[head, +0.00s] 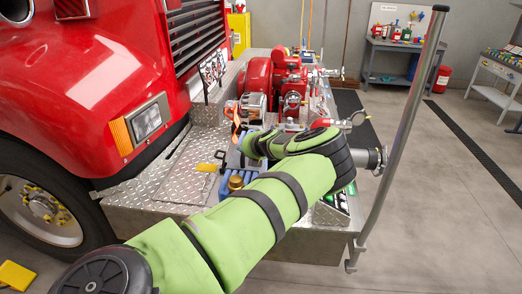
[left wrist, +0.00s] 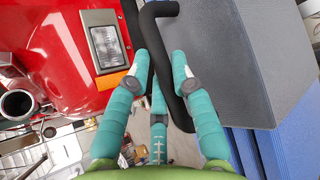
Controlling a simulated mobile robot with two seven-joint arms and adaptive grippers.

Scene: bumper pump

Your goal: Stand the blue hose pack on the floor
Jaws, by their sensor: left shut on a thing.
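The blue hose pack (head: 225,186), with a grey upper panel, shows in part on or just above the front bumper deck in the head view. My green left arm hides much of it, and I cannot tell if it touches the deck. My left gripper (head: 248,146) is at its top. In the left wrist view, the teal fingers (left wrist: 162,62) are shut around a bent black handle (left wrist: 151,30) beside a broad grey panel (left wrist: 240,60) and blue layers (left wrist: 292,138). My right gripper is not in view.
The red truck (head: 85,70) stands at left. A red pump (head: 270,78) sits on the bumper (head: 190,160) behind the pack. A grey upright pole (head: 405,120) rises at its right corner. Open concrete floor (head: 430,220) lies right; a yellow block (head: 17,276) is at lower left.

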